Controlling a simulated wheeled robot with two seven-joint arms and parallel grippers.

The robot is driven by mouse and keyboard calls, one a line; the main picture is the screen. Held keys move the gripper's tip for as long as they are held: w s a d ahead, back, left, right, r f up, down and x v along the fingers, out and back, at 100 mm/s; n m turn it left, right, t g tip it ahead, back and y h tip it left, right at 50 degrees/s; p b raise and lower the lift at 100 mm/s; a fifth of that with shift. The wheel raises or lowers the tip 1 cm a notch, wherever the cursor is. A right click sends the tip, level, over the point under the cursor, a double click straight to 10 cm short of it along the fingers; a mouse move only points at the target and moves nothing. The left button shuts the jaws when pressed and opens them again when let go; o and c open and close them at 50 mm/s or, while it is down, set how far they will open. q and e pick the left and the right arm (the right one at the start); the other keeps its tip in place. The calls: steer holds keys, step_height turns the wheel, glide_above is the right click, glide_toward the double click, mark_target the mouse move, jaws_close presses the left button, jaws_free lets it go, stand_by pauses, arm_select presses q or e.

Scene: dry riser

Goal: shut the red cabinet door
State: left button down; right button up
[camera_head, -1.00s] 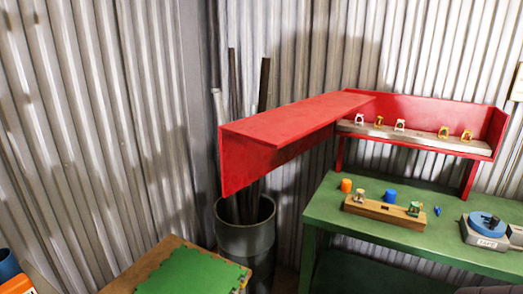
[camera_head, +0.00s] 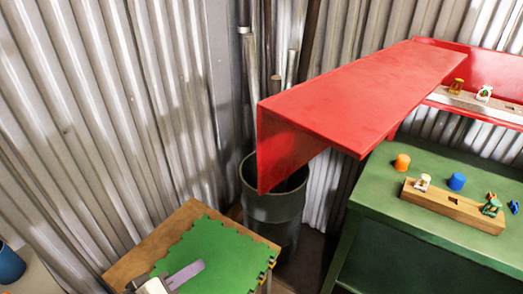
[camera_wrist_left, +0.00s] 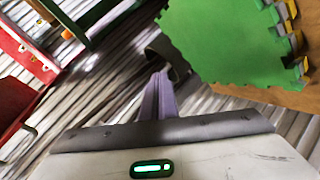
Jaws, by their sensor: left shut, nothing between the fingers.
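The red cabinet door (camera_head: 365,92) stands open. It juts out from the red cabinet (camera_head: 485,67) toward the left, over the bin and beside the green bench. In the left wrist view a red panel that looks like the door (camera_wrist_left: 14,98) is at the left edge, with the cabinet (camera_wrist_left: 30,50) above it. My left gripper (camera_head: 187,272) is low in the head view, over the green mat, left of and apart from the door. In the left wrist view its pale purple fingers (camera_wrist_left: 160,85) are together and empty. My right gripper is not in view.
A dark bin (camera_head: 275,207) holding pipes stands below the door's outer end. A green puzzle mat (camera_head: 222,248) lies on a wooden table (camera_head: 183,222). The green bench (camera_head: 400,212) carries a wooden block (camera_head: 455,207) and small coloured pieces. Corrugated walls close the back.

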arm_select(q)
steer(key=d+r+g+h, duration=0.1)
steer(key=d+r+h, duration=0.15)
steer(key=r, duration=0.65)
steer(key=w+d+r+h, duration=0.1)
steer(key=r+h, duration=0.3)
steer(key=r, duration=0.5)
steer(key=d+r+g+h, duration=0.1)
steer(key=d+r+h, duration=0.15)
steer(key=r, duration=0.65)
steer(key=p+x, duration=0.2)
steer(key=x, duration=0.7)
steer(key=shift+n, duration=0.4)
steer(key=shift+w+d+p, duration=0.1)
steer(key=shift+d+p, duration=0.15)
steer(key=shift+p, duration=0.05)
